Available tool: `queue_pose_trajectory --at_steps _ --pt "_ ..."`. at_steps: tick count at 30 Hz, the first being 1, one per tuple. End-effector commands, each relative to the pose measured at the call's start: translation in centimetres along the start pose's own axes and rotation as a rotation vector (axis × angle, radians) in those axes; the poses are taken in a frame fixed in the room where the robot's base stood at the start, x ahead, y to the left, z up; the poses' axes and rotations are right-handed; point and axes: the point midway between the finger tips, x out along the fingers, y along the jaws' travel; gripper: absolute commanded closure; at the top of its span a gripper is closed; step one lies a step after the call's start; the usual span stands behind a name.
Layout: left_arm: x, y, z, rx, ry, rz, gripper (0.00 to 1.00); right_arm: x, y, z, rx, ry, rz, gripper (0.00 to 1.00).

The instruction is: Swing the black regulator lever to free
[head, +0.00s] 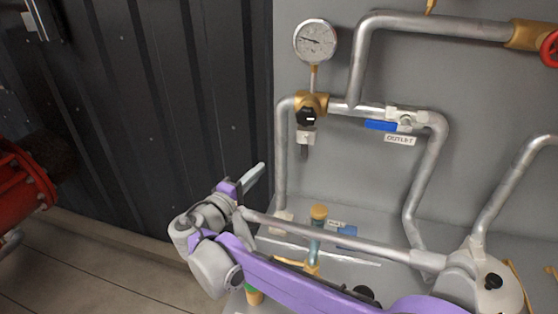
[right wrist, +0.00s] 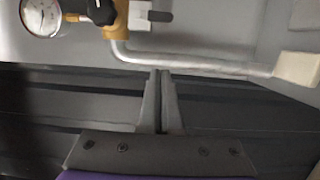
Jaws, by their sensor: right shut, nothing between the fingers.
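The regulator is a brass body (head: 312,101) on the grey panel under a round gauge (head: 316,41). A black knob-like part (head: 306,117) with a white mark sits on its front; I take it to be the lever. A pale tag and a short dark stub hang below. In the right wrist view the black part (right wrist: 101,11) is at the top, partly cut off, beside the brass body (right wrist: 119,22). My right gripper (head: 259,175) is shut and empty, below and left of the regulator, apart from it. Its fingers (right wrist: 160,80) point toward the pipe. My left gripper is not in view.
A silver pipe (head: 281,155) runs down from the regulator, close to my right gripper. A blue-handled valve (head: 381,126) and OUTLET label (head: 400,140) are to the right. A brass-capped fitting (head: 318,212) stands below. Dark corrugated wall (head: 170,110) fills the left.

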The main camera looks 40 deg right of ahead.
Motion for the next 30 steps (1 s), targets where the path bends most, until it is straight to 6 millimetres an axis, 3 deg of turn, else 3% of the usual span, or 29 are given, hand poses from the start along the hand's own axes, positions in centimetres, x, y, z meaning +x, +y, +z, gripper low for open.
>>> queue_pose_trajectory --at_steps 5,15,22,30 --pt "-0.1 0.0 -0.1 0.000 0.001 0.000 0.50 2.6 0.1 0.1 0.000 -0.005 0.000 1.00" --pt "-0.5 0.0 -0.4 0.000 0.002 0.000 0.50 9.9 0.1 0.1 0.001 -0.005 0.000 1.00" --pt "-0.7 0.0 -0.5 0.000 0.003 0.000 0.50 10.4 0.0 3.2 0.001 -0.002 0.000 1.00" --pt "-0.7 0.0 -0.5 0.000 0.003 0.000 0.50 10.6 0.0 3.9 0.000 0.000 -0.001 1.00"
